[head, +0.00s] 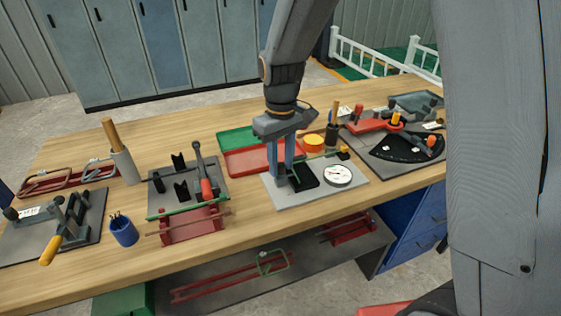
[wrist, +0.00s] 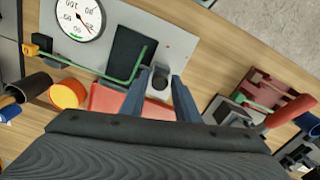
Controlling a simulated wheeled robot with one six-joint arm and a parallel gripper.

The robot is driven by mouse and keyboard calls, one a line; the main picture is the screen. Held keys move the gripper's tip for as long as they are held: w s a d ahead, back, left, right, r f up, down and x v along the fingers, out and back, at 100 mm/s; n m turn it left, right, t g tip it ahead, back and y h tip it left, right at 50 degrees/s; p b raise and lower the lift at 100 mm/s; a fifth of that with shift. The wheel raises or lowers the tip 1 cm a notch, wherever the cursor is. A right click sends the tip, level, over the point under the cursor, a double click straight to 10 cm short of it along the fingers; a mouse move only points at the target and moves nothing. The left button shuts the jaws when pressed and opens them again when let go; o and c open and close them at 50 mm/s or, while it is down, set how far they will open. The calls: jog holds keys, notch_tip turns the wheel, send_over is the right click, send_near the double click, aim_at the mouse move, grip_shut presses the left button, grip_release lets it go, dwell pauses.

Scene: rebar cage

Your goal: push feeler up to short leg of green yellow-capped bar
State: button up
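The green bar (wrist: 88,70) is bent, with a yellow cap (wrist: 32,47) on its far end and a short leg (wrist: 139,64) along a black block (wrist: 126,42). In the head view, the yellow cap (head: 344,151) is at the plate's back right. A small grey-black upright piece (wrist: 160,80), apparently the feeler, stands to the right of the short leg, with a narrow gap visible. My gripper (wrist: 161,80) points down with its fingers apart, one on each side of this piece. In the head view, my gripper (head: 283,180) is low over the plate's left part; contact is unclear.
The grey plate (head: 294,199) carries a white dial gauge (head: 338,175). Red and green trays (head: 248,161) lie behind it, with an orange round container (head: 313,143) nearby. A bending jig (head: 195,220) stands to the left. Bare wood lies in front.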

aim_at(281, 164)
jog(key=shift+o, duration=0.7)
notch_tip(281, 164, up, 8)
jog(key=shift+f+b, duration=0.1)
jog(key=shift+b, duration=0.65)
jog(key=s+d+f+m, duration=0.3)
jog(key=s+d, duration=0.4)
jog(key=s+d+f+m+t, duration=0.1)
jog(key=s+d+f+m, duration=0.2)
jog(key=s+d, duration=0.4)
jog(key=shift+s+f, duration=0.35)
jog(key=shift+f, duration=0.35)
jog(key=shift+a, duration=0.1)
